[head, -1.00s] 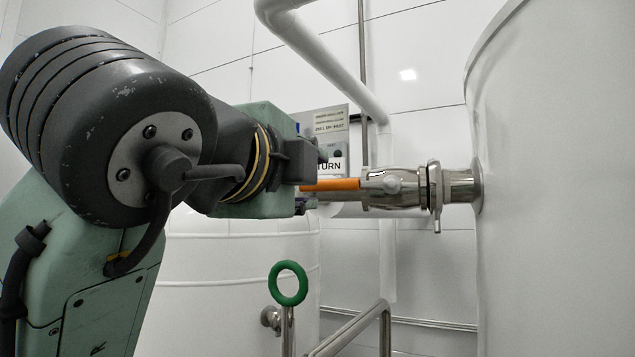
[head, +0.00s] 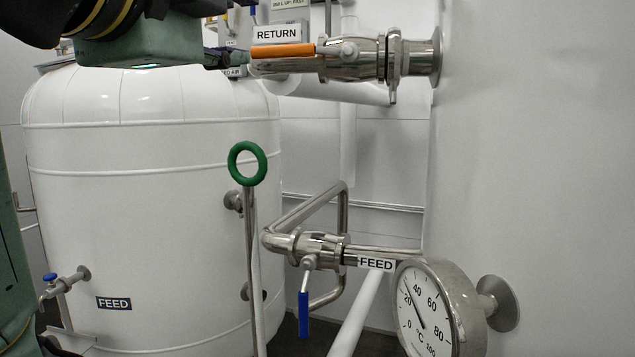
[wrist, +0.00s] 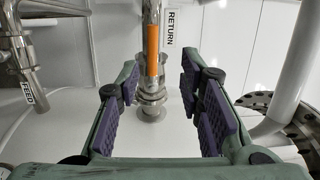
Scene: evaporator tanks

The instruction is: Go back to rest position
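My gripper (wrist: 153,108) is open, with purple finger pads spread apart and nothing between them. In the head view, the gripper's finger end (head: 228,60) is at the upper left, just left of the orange valve handle (head: 283,51). The handle lies level, along the steel return valve (head: 352,58) on the big white tank (head: 540,180). In the wrist view, the orange handle (wrist: 153,50) shows beyond the fingertips, in line with its pipe. The gap between fingers and handle is hard to judge.
A FEED valve with a blue handle (head: 303,315) hangs below. A dial thermometer (head: 425,315) sticks out at lower right. A green ring (head: 247,163) stands on a thin post. A smaller white tank (head: 150,200) fills the left. In the wrist view, a white pipe (wrist: 290,85) is at right.

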